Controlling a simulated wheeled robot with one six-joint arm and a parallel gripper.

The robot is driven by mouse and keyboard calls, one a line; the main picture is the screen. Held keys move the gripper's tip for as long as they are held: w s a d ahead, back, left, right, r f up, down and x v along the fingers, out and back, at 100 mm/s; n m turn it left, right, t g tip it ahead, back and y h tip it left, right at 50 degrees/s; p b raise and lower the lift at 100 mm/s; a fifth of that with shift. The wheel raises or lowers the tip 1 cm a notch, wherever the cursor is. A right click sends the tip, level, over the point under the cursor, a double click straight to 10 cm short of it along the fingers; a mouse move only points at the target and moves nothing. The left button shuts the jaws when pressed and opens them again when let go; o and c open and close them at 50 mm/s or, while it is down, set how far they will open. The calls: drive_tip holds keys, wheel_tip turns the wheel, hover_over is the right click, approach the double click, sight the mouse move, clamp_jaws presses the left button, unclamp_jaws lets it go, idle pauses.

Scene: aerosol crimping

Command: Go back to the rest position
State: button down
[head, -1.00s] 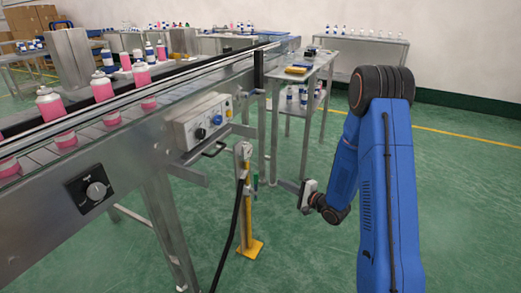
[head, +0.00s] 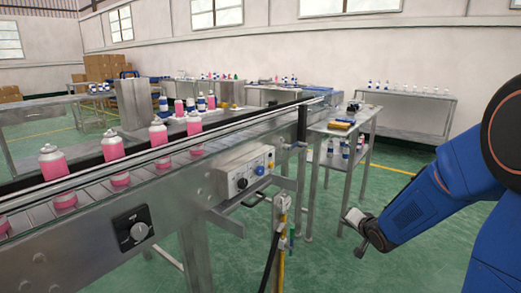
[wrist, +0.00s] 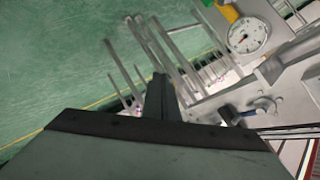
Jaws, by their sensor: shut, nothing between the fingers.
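My gripper (wrist: 160,82) shows in the wrist view as a dark narrow shape at the bottom middle. Its fingers are shut together with nothing between them. In the head view my blue arm comes in from the right edge, and its wrist end hangs over the green floor, right of the conveyor and in front of the side table's legs. The wrist view is tilted and shows floor, metal legs and a round white dial (wrist: 247,36) at the upper right.
The conveyor (head: 150,177) carries several pink cans (head: 112,147) along the left. A control box (head: 247,170) with knobs sticks out from its side. A yellow-and-grey post (head: 281,225) stands close by. The side table (head: 343,128) holds small items. Floor is clear at lower right.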

drive_tip(key=s+d+r+n+g+h, duration=0.15)
drive_tip(key=s+r, duration=0.25)
drive_tip(key=s, duration=0.5)
drive_tip(key=s+r+n+g+h, duration=0.15)
drive_tip(key=s+r, duration=0.25)
drive_tip(key=s, duration=0.4)
drive_tip(key=s+a+n+g, duration=0.2)
drive_tip(key=s, duration=0.9)
drive_tip(key=s+a+r+n+g+y, duration=0.1)
drive_tip(key=s+a+n+g, duration=0.1)
drive_tip(key=s, duration=0.9)
drive_tip(key=shift+s+r+n+y, duration=0.2)
drive_tip(key=shift+s+n+y, duration=0.1)
drive_tip(key=shift+s+n, duration=0.1)
drive_tip(key=shift+w+a, duration=0.1)
drive_tip(key=shift+a, duration=0.05)
